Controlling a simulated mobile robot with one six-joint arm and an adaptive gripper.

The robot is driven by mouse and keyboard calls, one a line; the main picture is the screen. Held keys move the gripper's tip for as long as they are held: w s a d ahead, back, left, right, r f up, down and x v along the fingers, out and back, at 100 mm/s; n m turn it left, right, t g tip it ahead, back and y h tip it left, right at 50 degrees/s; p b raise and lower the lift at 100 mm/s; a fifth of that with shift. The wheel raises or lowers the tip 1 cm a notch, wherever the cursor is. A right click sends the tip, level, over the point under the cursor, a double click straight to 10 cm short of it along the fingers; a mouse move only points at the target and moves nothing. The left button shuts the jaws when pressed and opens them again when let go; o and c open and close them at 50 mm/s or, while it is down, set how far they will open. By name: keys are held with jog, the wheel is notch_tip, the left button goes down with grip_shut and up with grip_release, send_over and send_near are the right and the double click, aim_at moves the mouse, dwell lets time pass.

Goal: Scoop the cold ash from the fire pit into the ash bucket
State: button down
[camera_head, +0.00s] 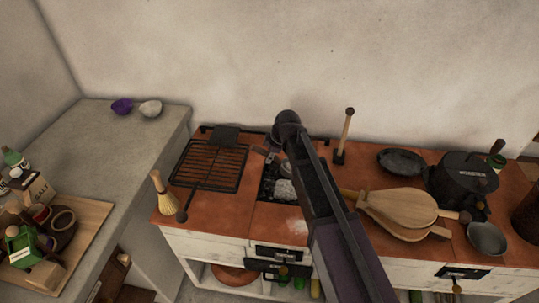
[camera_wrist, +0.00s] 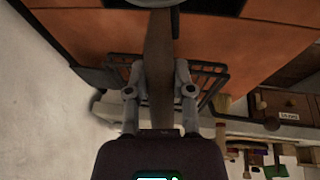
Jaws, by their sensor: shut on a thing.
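The fire pit (camera_head: 267,190) is a dark square opening in the red-brown hearth top, with grey-white ash (camera_head: 285,189) in it. My arm covers its right part. In the wrist view my gripper (camera_wrist: 160,80) is shut on a flat brown handle (camera_wrist: 159,42). The tool's far end is mostly hidden, and I cannot tell whether it holds ash.
A black grill rack (camera_head: 212,165) lies left of the pit, with a whisk-like brush (camera_head: 165,199) at the front left corner. Wooden bellows (camera_head: 400,210), a dark pan (camera_head: 402,160) and a grey bowl (camera_head: 487,238) crowd the right. The wall stands close behind.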

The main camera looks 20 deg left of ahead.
jog(key=shift+r+h+p, duration=0.3)
jog(key=shift+r+p, duration=0.25)
jog(key=shift+r, duration=0.05)
notch_tip(320, 180, up, 8)
jog(key=t+h+p, duration=0.1)
jog(key=h+p, duration=0.1)
jog(key=p, duration=0.6)
jog(key=shift+h, duration=0.3)
dwell(1.0)
